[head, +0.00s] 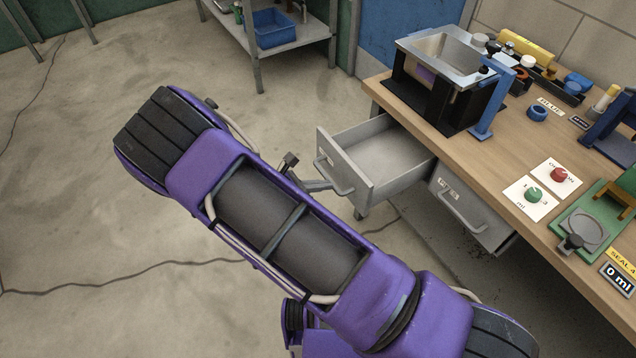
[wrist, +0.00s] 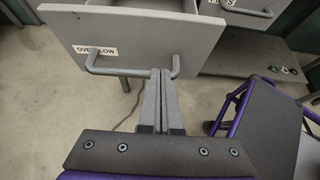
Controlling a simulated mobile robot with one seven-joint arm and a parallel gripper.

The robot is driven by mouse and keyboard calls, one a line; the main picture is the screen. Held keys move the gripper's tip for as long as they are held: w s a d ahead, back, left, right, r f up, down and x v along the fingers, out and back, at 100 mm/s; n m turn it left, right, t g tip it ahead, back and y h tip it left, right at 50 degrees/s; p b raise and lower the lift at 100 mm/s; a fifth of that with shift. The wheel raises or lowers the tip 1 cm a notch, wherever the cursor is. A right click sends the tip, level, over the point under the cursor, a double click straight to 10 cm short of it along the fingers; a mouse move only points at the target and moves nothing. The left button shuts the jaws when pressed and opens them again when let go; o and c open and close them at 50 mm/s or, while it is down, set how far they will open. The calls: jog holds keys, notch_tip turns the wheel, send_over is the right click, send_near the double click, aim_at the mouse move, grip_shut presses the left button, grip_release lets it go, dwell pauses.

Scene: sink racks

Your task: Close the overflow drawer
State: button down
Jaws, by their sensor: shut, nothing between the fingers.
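The overflow drawer (head: 385,155) is pulled out from under the wooden bench and looks empty inside. Its grey front, labelled OVERFLOW, fills the upper part of the wrist view (wrist: 140,30). A bar handle (wrist: 125,72) runs across the lower part of that front. My gripper (wrist: 160,73) is shut and empty, its fingertips at the handle near its right end. Whether the tips touch the handle or the front, I cannot tell. In the head view my gripper (head: 328,185) is partly hidden behind my purple arm, beside the drawer front.
A second grey drawer (head: 472,215) to the right is shut. The bench (head: 455,150) carries a steel basin (head: 445,50) on a black stand, a blue bracket (head: 492,105) and dial cards. A shelf with a blue bin (head: 270,28) stands behind. The floor left of the drawer is clear except for a cable.

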aim_at(348, 182)
jog(key=x, duration=0.6)
jog(key=w+d+b, duration=0.1)
jog(key=w+d, duration=0.3)
jog(key=d, duration=0.2)
jog(key=w+d+b, duration=0.2)
jog(key=w+d, duration=0.2)
jog(key=d, duration=0.2)
jog(key=w+d+b, duration=0.1)
jog(key=w+d, duration=0.3)
jog(key=d, duration=0.2)
jog(key=shift+w+d, duration=0.3)
jog(key=shift+d, duration=0.1)
jog(key=shift+w+d+r, duration=0.15)
jog(key=shift+w+d, duration=0.1)
jog(key=shift+d, duration=0.05)
